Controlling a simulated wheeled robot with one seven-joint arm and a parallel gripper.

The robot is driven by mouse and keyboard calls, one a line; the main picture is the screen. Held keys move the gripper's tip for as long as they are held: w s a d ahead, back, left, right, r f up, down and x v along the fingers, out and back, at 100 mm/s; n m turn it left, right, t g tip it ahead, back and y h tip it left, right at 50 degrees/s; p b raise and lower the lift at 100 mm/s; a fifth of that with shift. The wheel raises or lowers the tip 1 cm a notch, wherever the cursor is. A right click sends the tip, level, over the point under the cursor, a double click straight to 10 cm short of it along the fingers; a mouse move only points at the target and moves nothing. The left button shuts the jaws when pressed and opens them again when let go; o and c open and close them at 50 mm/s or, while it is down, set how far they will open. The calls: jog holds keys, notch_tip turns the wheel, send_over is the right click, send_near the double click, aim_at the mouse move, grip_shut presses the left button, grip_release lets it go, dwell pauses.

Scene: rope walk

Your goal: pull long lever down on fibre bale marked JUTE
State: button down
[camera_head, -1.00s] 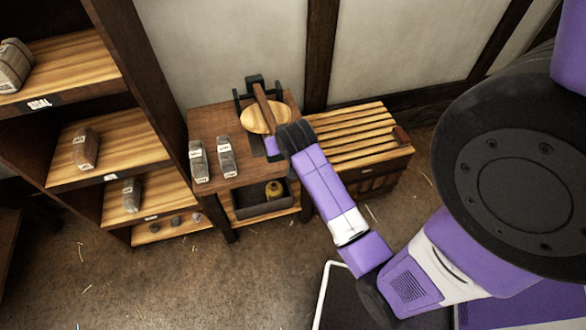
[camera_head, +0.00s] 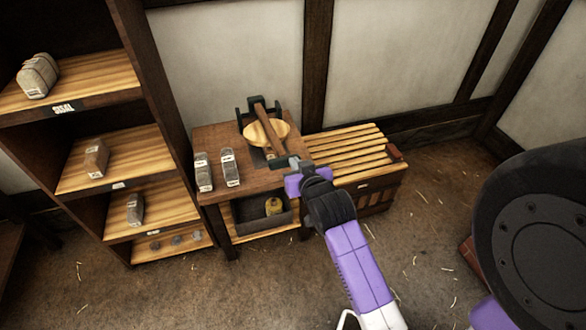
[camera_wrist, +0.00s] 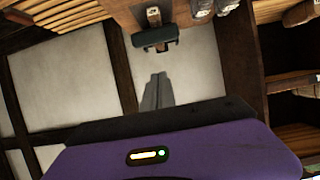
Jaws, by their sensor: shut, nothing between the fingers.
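The press on the wooden table has a long brown lever (camera_head: 266,129) that slants over a round wooden plate (camera_head: 254,134) toward me. A dark frame (camera_head: 242,107) stands behind it. My gripper (camera_head: 287,162) is at the table's front edge by the lever's near end; I cannot tell whether they touch. Its grey fingers show shut and empty in the wrist view (camera_wrist: 158,92). Two grey labelled bales, a left one (camera_head: 203,172) and a right one (camera_head: 230,168), stand left of the press. I cannot read JUTE on any label; whether a bale lies under the lever is unclear.
A shelf unit (camera_head: 150,85) at left holds more bales, with a SISAL label (camera_head: 64,107) on its upper shelf. A slatted chest (camera_head: 350,155) stands right of the table. A dark bin (camera_head: 250,222) with a yellow object sits below.

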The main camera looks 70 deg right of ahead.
jog(key=p, duration=0.1)
send_over(286, 160)
jog(key=s+a, duration=0.1)
jog(key=a, duration=0.1)
notch_tip(286, 160, down, 3)
jog(key=shift+s+d+f, duration=0.1)
jog(key=shift+s+f, duration=0.05)
jog(key=shift+f, duration=2.25)
